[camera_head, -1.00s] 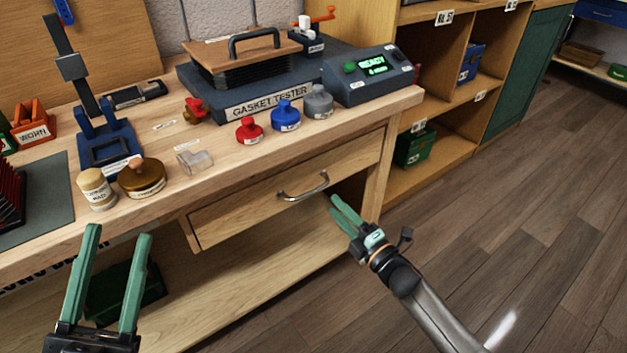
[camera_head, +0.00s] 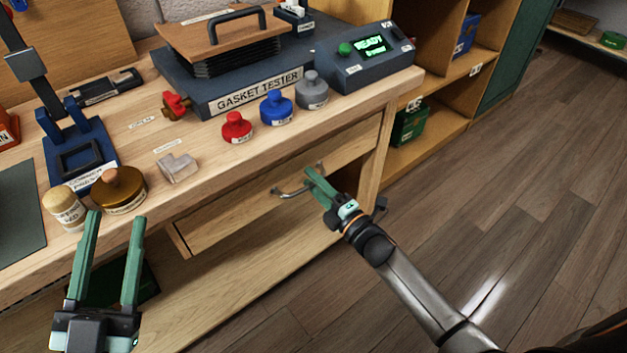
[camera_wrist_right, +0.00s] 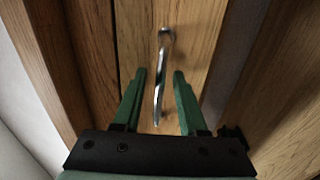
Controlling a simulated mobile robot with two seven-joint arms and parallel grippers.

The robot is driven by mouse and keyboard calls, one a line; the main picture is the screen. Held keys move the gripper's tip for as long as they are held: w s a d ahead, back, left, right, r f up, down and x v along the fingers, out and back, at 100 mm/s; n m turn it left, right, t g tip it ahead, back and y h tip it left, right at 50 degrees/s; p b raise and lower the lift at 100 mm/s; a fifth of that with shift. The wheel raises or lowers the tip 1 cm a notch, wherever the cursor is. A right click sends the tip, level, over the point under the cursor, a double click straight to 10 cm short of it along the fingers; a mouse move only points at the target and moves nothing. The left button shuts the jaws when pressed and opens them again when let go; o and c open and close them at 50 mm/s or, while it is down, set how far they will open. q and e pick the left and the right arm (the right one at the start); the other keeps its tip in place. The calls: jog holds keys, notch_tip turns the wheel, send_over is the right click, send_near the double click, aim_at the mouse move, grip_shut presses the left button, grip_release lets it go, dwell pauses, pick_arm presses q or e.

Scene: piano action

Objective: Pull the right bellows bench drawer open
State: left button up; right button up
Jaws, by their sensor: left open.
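The right bellows bench drawer (camera_head: 235,205) is a wide wooden front under the bench top; I cannot tell whether it is fully closed. Its curved metal handle (camera_head: 288,193) is partly hidden by my right gripper (camera_head: 313,175), which reaches in from the lower right. In the right wrist view, the handle (camera_wrist_right: 159,85) runs between the two green fingers of my right gripper (camera_wrist_right: 159,72). They are apart, with visible gaps on both sides of the bar. My left gripper (camera_head: 117,215) is open and empty in front of the bench's left part.
The bench top (camera_head: 215,155) carries a gasket tester (camera_head: 230,85), red (camera_head: 237,128), blue (camera_head: 277,108) and grey knobbed pieces, a brown round pot (camera_head: 118,192) and a cream jar (camera_head: 65,207). A wooden shelf unit (camera_head: 430,130) stands right. Floor (camera_head: 510,200) there is clear.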

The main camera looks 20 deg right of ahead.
grip_shut()
dwell(1.2)
